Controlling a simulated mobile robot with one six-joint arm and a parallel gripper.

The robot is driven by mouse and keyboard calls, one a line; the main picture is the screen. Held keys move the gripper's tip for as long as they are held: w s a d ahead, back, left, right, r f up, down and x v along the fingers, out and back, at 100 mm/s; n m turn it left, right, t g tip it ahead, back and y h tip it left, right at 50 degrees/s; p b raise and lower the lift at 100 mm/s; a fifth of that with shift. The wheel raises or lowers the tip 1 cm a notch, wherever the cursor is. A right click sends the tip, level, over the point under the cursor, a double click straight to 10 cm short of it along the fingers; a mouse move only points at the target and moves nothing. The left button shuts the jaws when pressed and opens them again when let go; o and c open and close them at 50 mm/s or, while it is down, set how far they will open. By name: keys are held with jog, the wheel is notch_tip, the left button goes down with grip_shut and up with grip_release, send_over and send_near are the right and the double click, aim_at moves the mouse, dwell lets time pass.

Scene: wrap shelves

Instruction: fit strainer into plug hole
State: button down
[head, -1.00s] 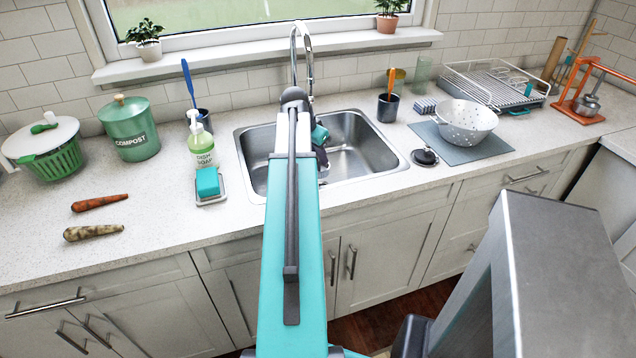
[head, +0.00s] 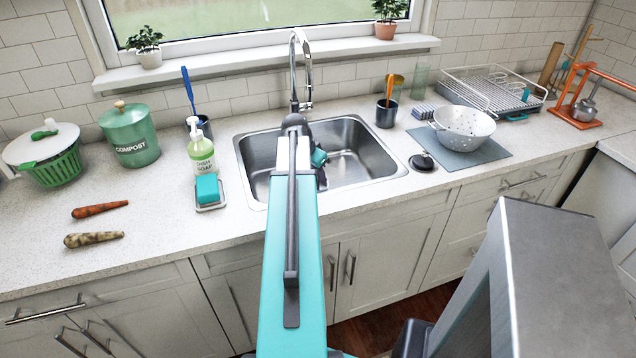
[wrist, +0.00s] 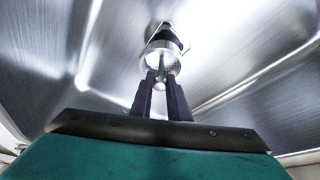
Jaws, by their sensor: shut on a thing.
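In the wrist view my gripper (wrist: 160,82) is closed on the strainer (wrist: 160,63), a small shiny metal basket with holes and a central stem between the two dark fingers. Just beyond it, and partly hidden by it, is a dark round opening with a metal rim, apparently the plug hole (wrist: 162,34). I cannot tell whether strainer and rim touch. In the head view the steel sink (head: 358,165) holds the end of my arm; my own arm hides the strainer and plug hole there.
The tap (head: 302,70) stands behind my arm. Dish soap (head: 202,158) and a teal sponge (head: 207,188) are left of the sink. A black round stopper (head: 421,162) and white colander (head: 463,128) on a grey mat are right. The basin's right part is clear.

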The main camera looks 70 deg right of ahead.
jog(key=shift+f, duration=1.6)
jog(key=shift+f, duration=0.15)
jog(key=c, duration=1.7)
grip_release()
jog(key=shift+r+p, duration=0.2)
jog(key=shift+p, duration=0.1)
jog(key=shift+b+v, duration=0.8)
jog(key=shift+v, duration=5.2)
